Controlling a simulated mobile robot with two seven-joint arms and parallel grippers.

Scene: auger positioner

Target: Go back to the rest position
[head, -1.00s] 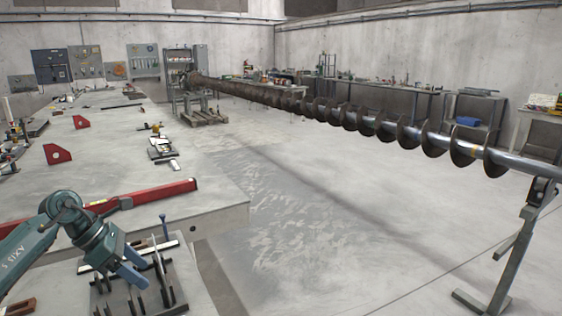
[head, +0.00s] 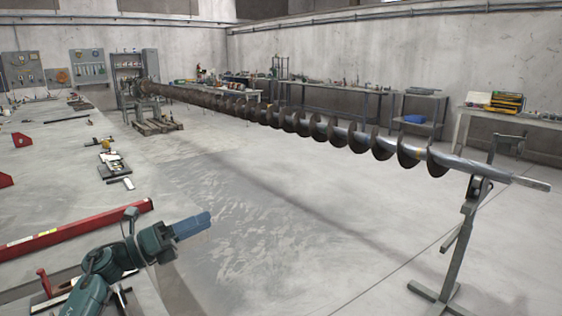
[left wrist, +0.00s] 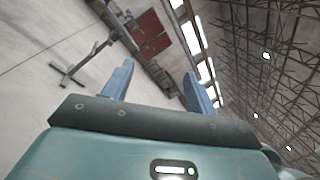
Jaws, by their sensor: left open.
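My left gripper (head: 192,226) is in the lower left of the head view, raised above the table edge and pointing right over the open floor. In the left wrist view its two blue fingers (left wrist: 155,88) stand apart with nothing between them, so it is open and empty. My right gripper is in neither view.
A table (head: 60,185) on the left holds a red level (head: 75,229), red angle blocks and tools. A long auger (head: 300,122) runs across the room on a metal stand (head: 462,235) at the right. The floor (head: 270,240) between is clear.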

